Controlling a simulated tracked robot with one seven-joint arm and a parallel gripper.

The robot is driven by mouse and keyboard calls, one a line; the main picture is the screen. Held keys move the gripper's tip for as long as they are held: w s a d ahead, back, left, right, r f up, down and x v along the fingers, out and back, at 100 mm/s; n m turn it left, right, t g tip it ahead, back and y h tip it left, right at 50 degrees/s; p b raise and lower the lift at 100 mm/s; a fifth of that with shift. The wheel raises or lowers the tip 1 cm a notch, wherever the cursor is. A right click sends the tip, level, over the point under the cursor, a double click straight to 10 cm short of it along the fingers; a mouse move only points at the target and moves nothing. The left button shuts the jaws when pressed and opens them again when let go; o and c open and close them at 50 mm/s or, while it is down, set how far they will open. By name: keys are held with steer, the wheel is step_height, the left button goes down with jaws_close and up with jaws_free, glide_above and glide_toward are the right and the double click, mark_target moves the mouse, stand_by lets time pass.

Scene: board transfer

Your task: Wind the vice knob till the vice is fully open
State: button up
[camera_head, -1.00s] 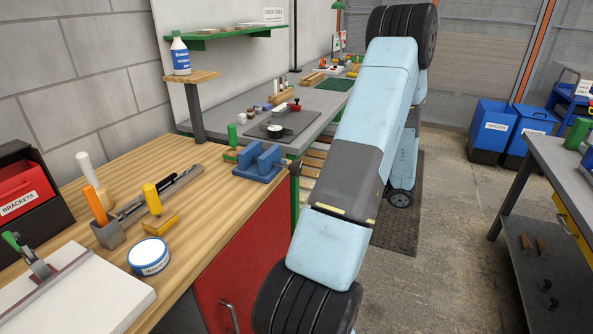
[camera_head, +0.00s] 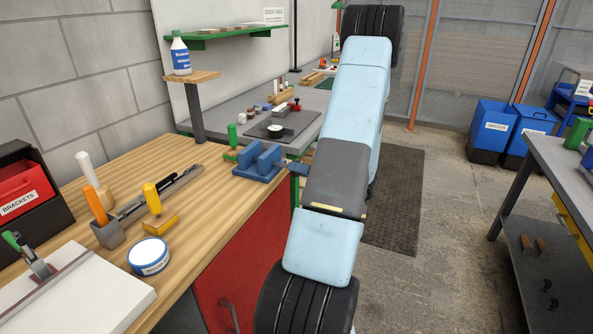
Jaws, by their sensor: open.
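The blue vice (camera_head: 260,161) sits at the far right corner of the wooden bench. Its two upright jaw blocks stand apart with a gap between them. A small part at the vice's right end (camera_head: 297,169) sticks out over the bench edge, partly covered by my arm. I cannot tell how the knob is turned. My arm fills the middle of the view, rising from the bottom edge to the top. My gripper does not show in this view.
A grey bench (camera_head: 228,112) stands behind. A right-hand table (camera_head: 560,165) leaves open floor between.

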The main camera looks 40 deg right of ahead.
steer(key=shift+w+a, duration=0.25)
steer(key=shift+w, duration=0.4)
steer(key=shift+c, duration=0.2)
steer(key=c, duration=0.9)
steer(key=shift+a, duration=0.2)
steer(key=shift+c, duration=0.6)
steer(key=shift+d, duration=0.1)
steer(key=shift+d+n, duration=0.1)
steer(key=shift+n, duration=0.3)
